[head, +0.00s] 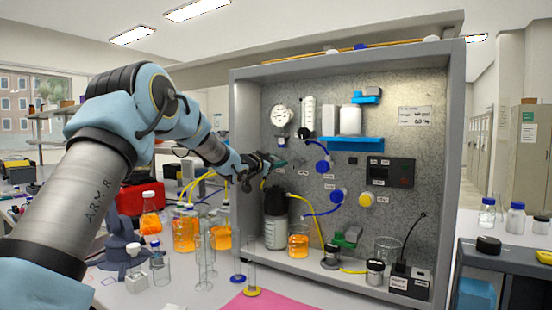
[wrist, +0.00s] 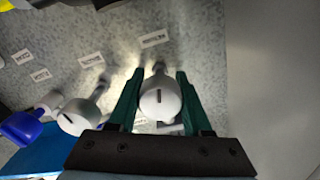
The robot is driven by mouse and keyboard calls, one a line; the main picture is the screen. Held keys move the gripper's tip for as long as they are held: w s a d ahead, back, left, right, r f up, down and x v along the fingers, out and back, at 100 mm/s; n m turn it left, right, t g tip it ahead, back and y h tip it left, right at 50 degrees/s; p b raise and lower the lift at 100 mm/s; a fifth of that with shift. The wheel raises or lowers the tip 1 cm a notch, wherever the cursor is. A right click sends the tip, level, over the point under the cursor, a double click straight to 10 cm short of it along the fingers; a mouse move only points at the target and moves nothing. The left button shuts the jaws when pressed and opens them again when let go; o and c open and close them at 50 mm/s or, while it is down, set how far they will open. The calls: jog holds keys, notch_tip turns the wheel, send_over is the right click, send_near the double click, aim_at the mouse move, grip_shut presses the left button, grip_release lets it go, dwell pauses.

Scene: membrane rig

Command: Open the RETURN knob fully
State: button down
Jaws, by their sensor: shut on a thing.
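In the wrist view a pale grey round knob (wrist: 160,102) with a short dark mark, upright in the picture, sits between the two green fingers of my gripper (wrist: 159,88). The fingers are shut on the knob, one on each side. A small label (wrist: 155,39) is on the panel just beyond it; its print is too blurred to read, so I cannot confirm that this is the RETURN knob. In the head view my gripper (head: 277,161) is at the left part of the grey panel (head: 375,100), and it hides the knob there.
A second pale knob (wrist: 78,118) with a slanted mark and a blue part (wrist: 20,128) are left of the held knob in the wrist view. A dark bottle (head: 275,203) and an orange-filled beaker (head: 298,240) stand below my gripper. A gauge (head: 282,115) is above.

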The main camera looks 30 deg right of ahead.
jog(key=shift+n+p, duration=0.45)
jog(key=shift+n, duration=0.85)
jog(key=shift+f, duration=0.1)
jog(key=shift+c, duration=1.7)
grip_release()
jog(key=shift+a, duration=0.1)
jog(key=b+v, duration=0.4)
jog(key=v, duration=0.6)
jog(key=shift+s+a, duration=0.15)
jog(key=shift+a, duration=0.15)
